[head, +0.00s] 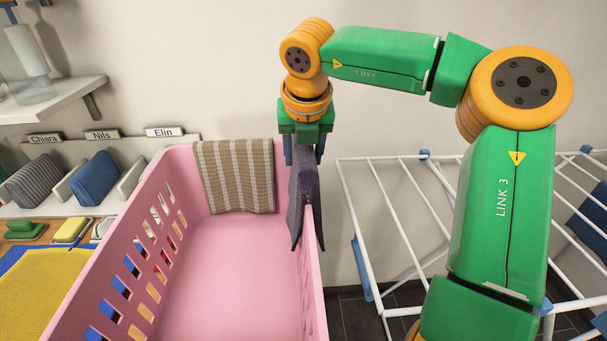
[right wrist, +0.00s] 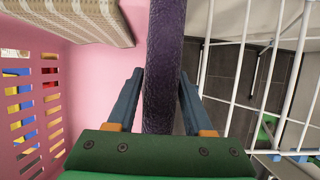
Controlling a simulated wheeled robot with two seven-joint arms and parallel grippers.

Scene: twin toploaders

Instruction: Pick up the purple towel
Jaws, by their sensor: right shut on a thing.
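The purple towel (head: 306,192) hangs over the right rim of the pink basket (head: 226,262) in the head view, with one part hanging on the inner side. My right gripper (head: 305,160) points down from above and is shut on the towel's upper part. In the right wrist view the towel (right wrist: 165,75) runs as a dark purple band between the two blue-grey fingers (right wrist: 162,90). My left gripper is in neither view.
A white drying rack (head: 390,225) stands right of the basket. Left are a shelf with name labels, folded cloths (head: 95,178) and a yellow cloth (head: 45,288). A wall shelf (head: 50,98) juts out upper left.

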